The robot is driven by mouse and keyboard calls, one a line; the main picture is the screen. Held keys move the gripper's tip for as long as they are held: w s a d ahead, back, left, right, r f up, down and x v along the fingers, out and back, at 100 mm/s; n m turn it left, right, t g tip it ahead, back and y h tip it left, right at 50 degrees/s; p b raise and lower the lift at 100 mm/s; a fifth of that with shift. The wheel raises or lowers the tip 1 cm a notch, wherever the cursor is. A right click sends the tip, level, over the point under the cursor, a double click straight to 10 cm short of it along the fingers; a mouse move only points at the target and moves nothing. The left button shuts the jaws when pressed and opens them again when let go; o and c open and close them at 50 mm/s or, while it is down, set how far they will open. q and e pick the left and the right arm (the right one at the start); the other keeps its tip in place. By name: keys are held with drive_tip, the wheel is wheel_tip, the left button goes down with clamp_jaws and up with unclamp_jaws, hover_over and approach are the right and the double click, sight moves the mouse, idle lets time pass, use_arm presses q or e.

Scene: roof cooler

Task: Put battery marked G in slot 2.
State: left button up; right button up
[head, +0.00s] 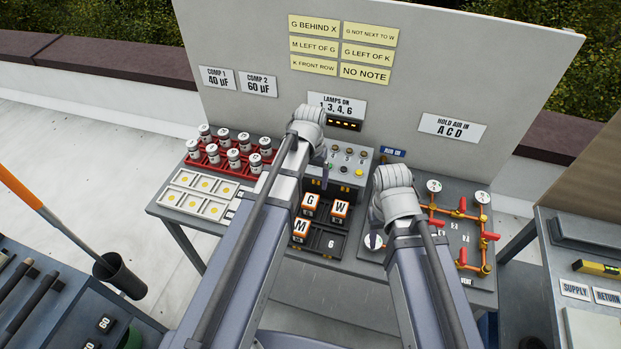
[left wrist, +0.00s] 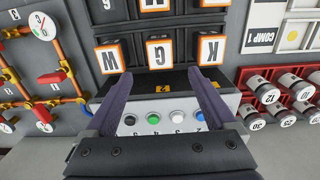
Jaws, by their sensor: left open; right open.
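In the head view battery G (head: 312,201) sits in the dark slotted tray (head: 318,252), back row, between W (head: 340,209) and a place hidden by my left arm. Battery M (head: 301,229) is in front of G. The slot marked 6 (head: 331,243) is empty. In the left wrist view, upside down, G (left wrist: 158,51) stands between W (left wrist: 109,59) and K (left wrist: 208,49). My left gripper (left wrist: 160,76) is open and empty, its fingertips toward G with no contact visible. My right gripper (head: 374,222) is open, right of the tray. G's slot number is hidden.
A lamp and button panel (head: 359,172) stands behind the tray. Red-handled valve piping (head: 462,212) is at the right, capacitors in a red rack (head: 233,158) at the left. Yellow clue notes (head: 341,46) hang on the back board.

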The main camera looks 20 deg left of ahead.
use_arm(q)
drive_tip(key=s+d+m+y, duration=0.1)
drive_tip(key=s+d+m, duration=0.2)
drive_tip(key=s+d, duration=0.7)
drive_tip(key=s, duration=0.4)
drive_tip(key=shift+s+d+r, duration=0.15)
drive_tip(key=shift+d+r, duration=0.1)
drive_tip(key=shift+r, duration=0.05)
